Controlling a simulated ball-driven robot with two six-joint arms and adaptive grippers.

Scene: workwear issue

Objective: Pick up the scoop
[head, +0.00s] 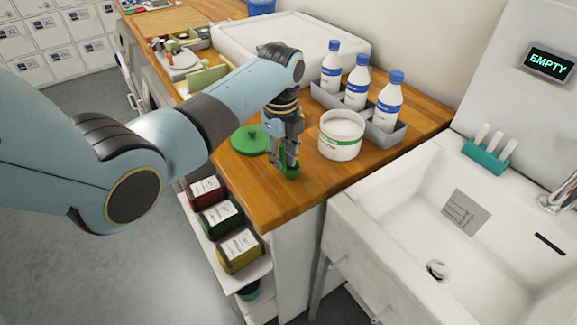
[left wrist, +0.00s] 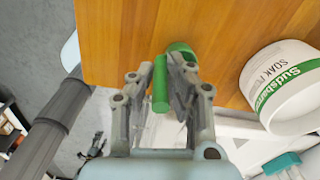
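The green scoop (head: 290,173) is at the wooden counter's front edge, under my left gripper (head: 287,160). In the left wrist view its handle (left wrist: 160,86) points toward the camera, between the two fingers (left wrist: 159,72). The rounded scoop end (left wrist: 180,49) shows beyond the fingers, partly hidden by the right one. Whether the scoop still touches the counter is unclear. My right gripper is not in view.
An open white tub (head: 341,141) of soak powder stands right of the gripper. A green lid (head: 250,139) lies to the left. Several white bottles (head: 356,84) stand in a grey holder behind. The sink (head: 395,230) is at right. Coloured packs (head: 221,214) sit on shelves below.

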